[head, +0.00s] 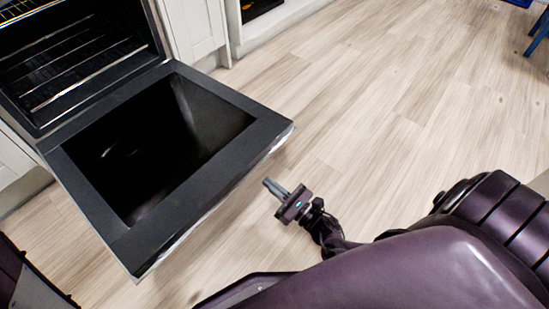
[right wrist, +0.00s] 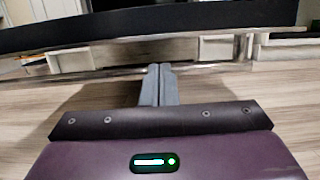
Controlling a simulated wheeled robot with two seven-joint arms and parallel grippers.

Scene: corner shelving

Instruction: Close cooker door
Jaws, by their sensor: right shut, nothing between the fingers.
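The cooker door (head: 185,212) is hinged down and lies open, with its dark glass panel facing up in the head view. The cooker (head: 70,55) is at the upper left, with wire racks inside. My right gripper (head: 272,184) is shut and empty, just off the door's front right corner, pointing toward the door with a small gap in the picture. In the right wrist view, the shut fingers (right wrist: 158,85) point at the door's edge (right wrist: 180,22), which runs across the top. I cannot tell whether they touch it. My left gripper does not show.
White cabinets (head: 195,25) stand beside the cooker. The wooden floor (head: 400,90) is clear to the right of the door. A blue chair-like object (head: 540,35) is at the upper right edge.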

